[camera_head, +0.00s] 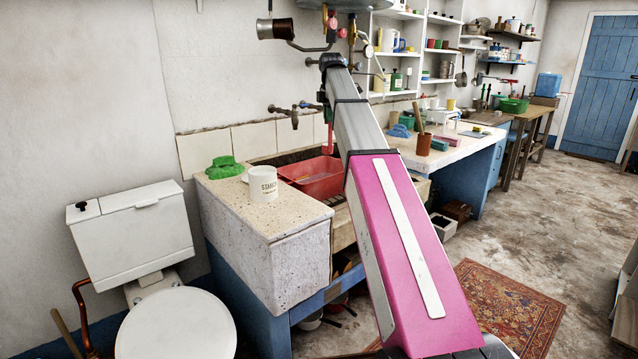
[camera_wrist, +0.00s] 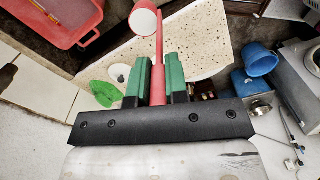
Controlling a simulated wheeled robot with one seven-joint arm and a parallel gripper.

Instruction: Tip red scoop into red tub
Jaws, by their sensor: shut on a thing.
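My gripper (camera_wrist: 158,82) has green fingers shut on the handle of the red scoop (camera_wrist: 159,50). The scoop's round cup points away from the fingers, with a pale inside; whether that is a filling I cannot tell. In the head view the scoop (camera_head: 329,138) hangs below my wrist, above the red tub. The red tub (camera_head: 322,186) sits in the trough behind the stone ledge, partly hidden by my arm. In the wrist view the tub (camera_wrist: 87,38) is at the upper left, with a thin yellow stick in it. The scoop's cup shows to the right of the tub.
A wall tap (camera_head: 294,113) is close by the scoop. A brown pot (camera_head: 424,145) stands on the right-hand counter.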

